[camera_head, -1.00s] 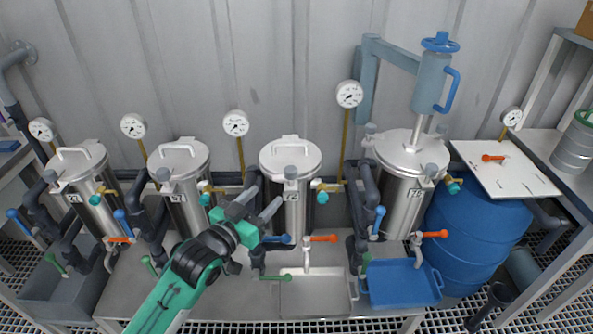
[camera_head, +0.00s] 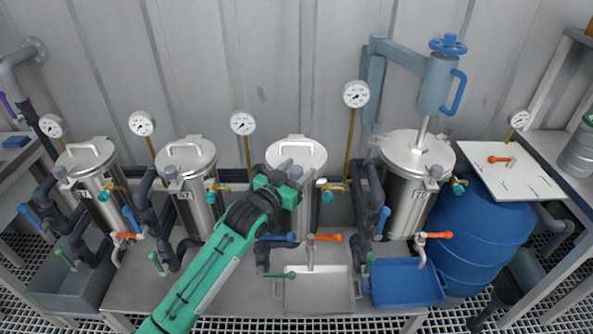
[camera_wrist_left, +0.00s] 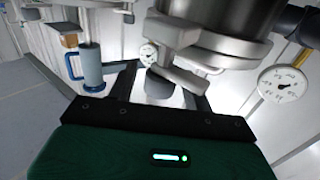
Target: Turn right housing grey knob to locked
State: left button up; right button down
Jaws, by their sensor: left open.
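Steel housings stand in a row, with grey knobs at their lid rims. My left gripper (camera_head: 290,170) is at the front rim of the third housing (camera_head: 311,205) from the left. It is open. In the left wrist view, a dark grey knob (camera_wrist_left: 160,88) shows between its two spread fingers, below a steel clamp (camera_wrist_left: 178,78); I cannot tell whether they touch. In the head view my gripper largely hides this knob. The rightmost housing (camera_head: 405,205) has a grey knob (camera_head: 434,171) at its front rim. My right gripper is not in view.
A blue lifting device (camera_head: 437,85) stands over the rightmost housing. Pressure gauges (camera_head: 356,95) rise behind the housings. Pipes and coloured valve handles (camera_head: 328,237) crowd the front. A blue tray (camera_head: 405,283) and a blue barrel (camera_head: 480,240) are at the right.

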pick_arm(q)
jog(key=c, duration=1)
jog(key=shift+o, duration=0.2)
